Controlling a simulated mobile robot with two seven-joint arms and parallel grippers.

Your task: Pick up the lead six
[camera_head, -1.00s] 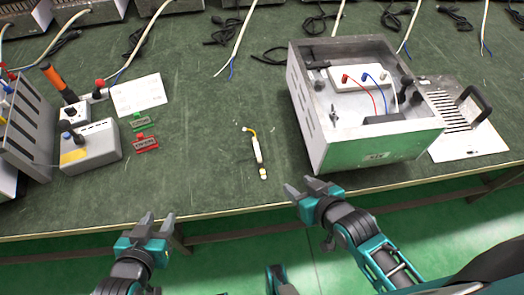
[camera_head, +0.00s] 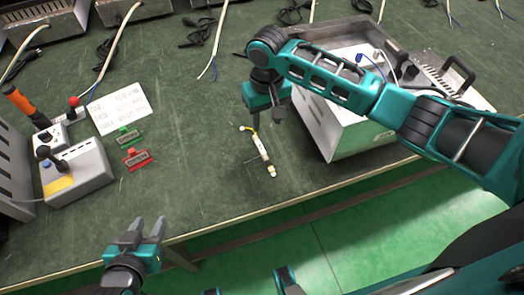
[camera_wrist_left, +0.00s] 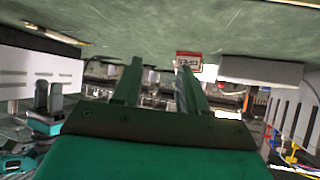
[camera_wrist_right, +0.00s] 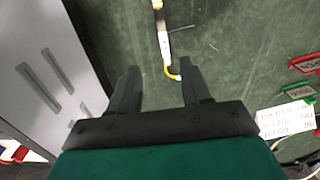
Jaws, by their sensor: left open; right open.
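The lead (camera_head: 264,154), a short white piece with yellow bands and a thin yellow wire at its far end, lies on the green table in the middle of the head view. It also shows at the top of the right wrist view (camera_wrist_right: 162,36), its yellow wire end close to one fingertip. My right gripper (camera_head: 264,112) points down just beyond the lead's wire end, open and empty, and looks above the table. Its open fingers also show in the right wrist view (camera_wrist_right: 158,80). My left gripper (camera_head: 140,230) is open and empty off the table's front edge.
An open metal box (camera_head: 345,140) stands right of the lead, partly hidden by my right arm. Green (camera_head: 130,137) and red (camera_head: 138,159) tags, a white card (camera_head: 120,105) and a grey device (camera_head: 75,172) lie to the left. The table around the lead is clear.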

